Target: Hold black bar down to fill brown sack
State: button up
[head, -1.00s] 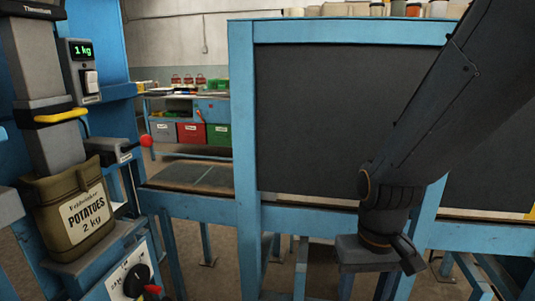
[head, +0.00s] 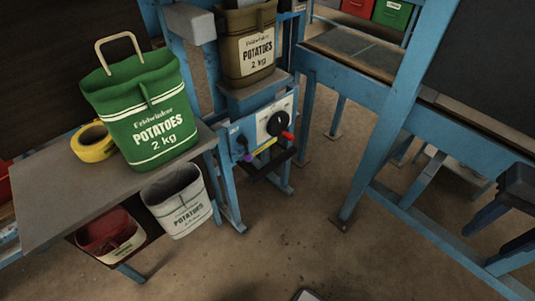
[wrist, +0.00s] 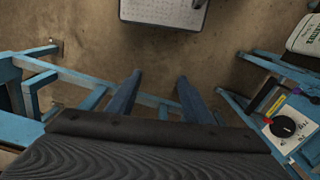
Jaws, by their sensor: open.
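The brown sack (head: 230,72), labelled potatoes 2 kg, stands upright on a small grey shelf, with the grey spout (head: 238,4) reaching into its mouth. Its contents are hidden. Below is a white panel with a black dial (head: 275,124); the dial also shows in the wrist view (wrist: 284,126). A black bar (head: 272,166) sits low below the panel, near a purple, yellow and red strip. My gripper (wrist: 160,82) is open and empty over the floor, with its two dark blue fingers apart. In the head view it is at the right edge, well away from the bar.
A green sack (head: 150,105) and a yellow tape roll (head: 92,142) are on the grey table (head: 50,190) at left. A white sack (head: 180,205) and a red sack (head: 108,238) are below. Blue frames (head: 395,130) stand at right. The floor between is clear.

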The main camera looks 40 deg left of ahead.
dwell(0.3)
jog(key=shift+w, duration=0.1)
jog(key=c, duration=0.4)
jog(key=shift+n+t, duration=0.5)
jog(key=shift+n, duration=0.1)
jog(key=w, duration=0.1)
jog(key=w+f, duration=0.1)
jog(key=w, duration=0.1)
jog(key=w+a+f+b, duration=0.1)
jog(key=shift+w+a+f, duration=0.1)
jog(key=shift+w+f, duration=0.05)
grip_shut()
jog(key=w+a+f+n+t+y+b, duration=0.1)
jog(key=w+a+f+n+t+b, duration=0.1)
jog(key=w+a+f+n, duration=0.5)
jog(key=w+a+f+t+y+b, duration=0.2)
jog(key=w+a+f, duration=0.3)
jog(key=w+a, duration=0.6)
jog(key=s+a+f+n+g+y+b, duration=0.1)
jog(key=a+f, duration=0.3)
jog(key=a, duration=0.5)
jog(key=s+a+f+n+g+y+b, duration=0.1)
jog(key=s+a+f+n+y, duration=0.3)
jog(key=a, duration=0.5)
jog(key=s+a+f+n+y+b, duration=0.2)
jog(key=s+a+f+y, duration=0.1)
jog(key=a, duration=0.7)
jog(key=shift+f+n+g, duration=0.3)
jog(key=shift+f+g, duration=0.1)
jog(key=shift+f, duration=0.4)
